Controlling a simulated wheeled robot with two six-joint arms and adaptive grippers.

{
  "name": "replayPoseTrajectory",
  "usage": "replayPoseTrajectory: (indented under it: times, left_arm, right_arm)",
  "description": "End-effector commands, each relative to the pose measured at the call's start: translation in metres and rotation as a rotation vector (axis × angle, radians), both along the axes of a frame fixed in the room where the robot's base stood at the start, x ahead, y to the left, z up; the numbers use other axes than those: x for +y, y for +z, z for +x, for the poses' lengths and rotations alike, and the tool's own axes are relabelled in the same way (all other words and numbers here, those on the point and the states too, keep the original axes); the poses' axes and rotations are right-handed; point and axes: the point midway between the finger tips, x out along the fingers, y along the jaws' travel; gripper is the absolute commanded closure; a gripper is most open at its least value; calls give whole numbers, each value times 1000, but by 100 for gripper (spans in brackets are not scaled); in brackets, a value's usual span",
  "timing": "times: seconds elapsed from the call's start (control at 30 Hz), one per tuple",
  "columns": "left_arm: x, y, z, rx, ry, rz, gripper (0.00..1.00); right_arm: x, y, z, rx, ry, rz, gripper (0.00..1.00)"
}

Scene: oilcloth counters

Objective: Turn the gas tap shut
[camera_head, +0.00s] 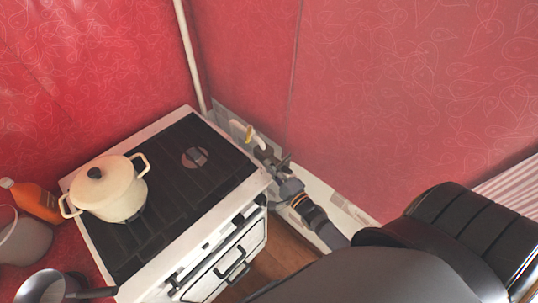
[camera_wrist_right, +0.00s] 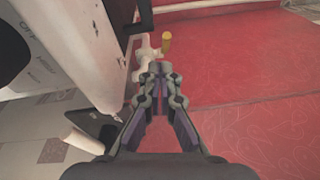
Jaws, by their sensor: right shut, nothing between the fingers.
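The gas tap has a small yellow handle (camera_head: 248,132) on a white pipe, low in the corner behind the right side of the stove. In the right wrist view the yellow handle (camera_wrist_right: 166,42) stands just beyond my fingertips, with the white tap body (camera_wrist_right: 146,50) to its left. My right gripper (camera_head: 265,153) reaches in beside the stove, near the tap. In the right wrist view its fingers (camera_wrist_right: 159,69) are shut with nothing between them. They appear apart from the yellow handle, though the gap is hard to judge. My left gripper is not in view.
The white stove (camera_head: 228,208) with a dark hob stands close on the left of my right gripper. A cream lidded pot (camera_head: 115,195) sits on it. An orange bottle (camera_head: 36,203) and a saucepan (camera_head: 42,287) are further left. Red walls close off the corner.

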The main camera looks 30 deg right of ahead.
Motion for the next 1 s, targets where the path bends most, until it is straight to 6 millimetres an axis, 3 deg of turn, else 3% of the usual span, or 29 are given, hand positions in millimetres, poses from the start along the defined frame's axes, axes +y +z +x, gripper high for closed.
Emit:
replayPoseTrajectory:
  times: [0.13, 0.27, 0.5, 0.67, 0.83, 1.0]
  left_arm:
    - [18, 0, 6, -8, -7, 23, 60]
    - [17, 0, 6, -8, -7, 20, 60]
    - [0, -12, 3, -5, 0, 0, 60]
    - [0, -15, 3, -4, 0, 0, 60]
    - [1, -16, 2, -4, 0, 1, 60]
    - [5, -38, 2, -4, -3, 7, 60]
  right_arm:
    - [3, -1, -10, 1, 0, 0, 100]
    - [0, 1, -10, 1, -1, -10, 100]
    - [-56, 33, -9, 58, 12, -249, 100]
    - [-56, 47, -11, 109, 82, -350, 100]
    - [-54, 48, -10, 117, 93, -363, 100]
    - [-50, 40, 7, 112, 91, -360, 100]
